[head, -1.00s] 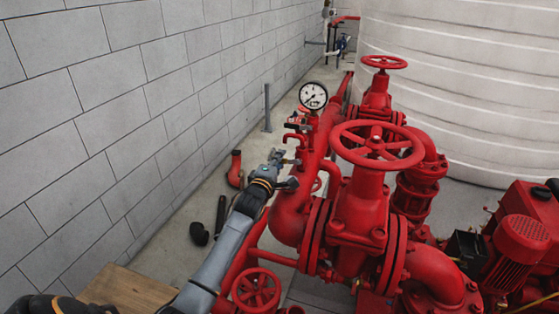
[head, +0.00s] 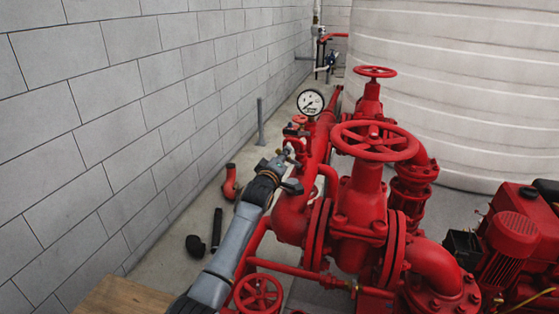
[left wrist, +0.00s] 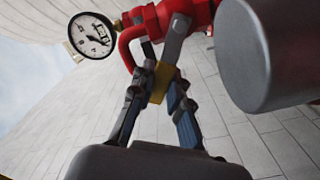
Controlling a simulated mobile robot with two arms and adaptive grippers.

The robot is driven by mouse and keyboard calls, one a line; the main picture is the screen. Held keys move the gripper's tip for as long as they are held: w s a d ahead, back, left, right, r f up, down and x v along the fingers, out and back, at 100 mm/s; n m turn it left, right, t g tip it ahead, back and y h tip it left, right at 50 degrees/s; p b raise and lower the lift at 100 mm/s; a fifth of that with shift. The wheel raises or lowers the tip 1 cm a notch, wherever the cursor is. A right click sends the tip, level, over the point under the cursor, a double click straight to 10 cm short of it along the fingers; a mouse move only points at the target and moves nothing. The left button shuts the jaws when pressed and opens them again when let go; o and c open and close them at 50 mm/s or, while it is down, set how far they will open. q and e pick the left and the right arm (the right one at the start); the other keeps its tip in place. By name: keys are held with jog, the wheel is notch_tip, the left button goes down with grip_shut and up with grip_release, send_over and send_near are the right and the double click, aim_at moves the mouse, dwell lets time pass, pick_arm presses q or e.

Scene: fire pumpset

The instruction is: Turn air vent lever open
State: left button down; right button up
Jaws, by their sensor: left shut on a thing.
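The air vent lever (left wrist: 178,38) appears in the left wrist view as a flat grey bar with a yellow end, beside the red pipework. My left gripper (left wrist: 160,88) is shut on its yellow end, with one finger on each side. In the head view my left gripper (head: 287,156) reaches the small fittings on the left side of the red pipe (head: 325,130), below the pressure gauge (head: 310,102). The lever is too small there to make out its angle. My right gripper is not in view.
A large red handwheel valve (head: 375,141) stands right of the gripper, with a smaller handwheel (head: 258,293) near my forearm. A grey block wall (head: 110,120) runs along the left. A floor strip with a grey post (head: 260,122) lies between wall and pipes.

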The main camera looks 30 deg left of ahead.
aim_at(299, 165)
pick_arm(q)
jog(key=shift+w+d+r+m, duration=0.1)
jog(key=shift+d+r+m, duration=0.25)
jog(key=shift+m, duration=0.55)
jog(key=m, duration=0.1)
jog(key=d+r+m, duration=0.1)
jog(key=shift+w+m+p, duration=0.15)
jog(key=shift+m+p, duration=0.15)
jog(key=shift+m, duration=0.1)
jog(key=m, duration=0.1)
jog(key=d+m, duration=0.1)
jog(key=m, duration=0.1)
jog(key=shift+w+d+r+m, duration=0.15)
jog(key=shift+d+r+m, duration=0.1)
jog(key=shift+r+m, duration=0.05)
jog(key=shift+w+d+r+m, duration=0.1)
jog(key=shift+d+m, duration=0.3)
jog(key=shift+m, duration=0.35)
jog(key=shift+w+d+m, duration=0.1)
jog(key=shift+d+m, duration=0.25)
jog(key=shift+m, duration=0.4)
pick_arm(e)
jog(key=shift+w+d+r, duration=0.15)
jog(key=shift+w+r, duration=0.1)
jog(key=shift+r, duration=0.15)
pick_arm(q)
jog(key=c, duration=1.3)
grip_release()
jog(key=shift+o, duration=0.2)
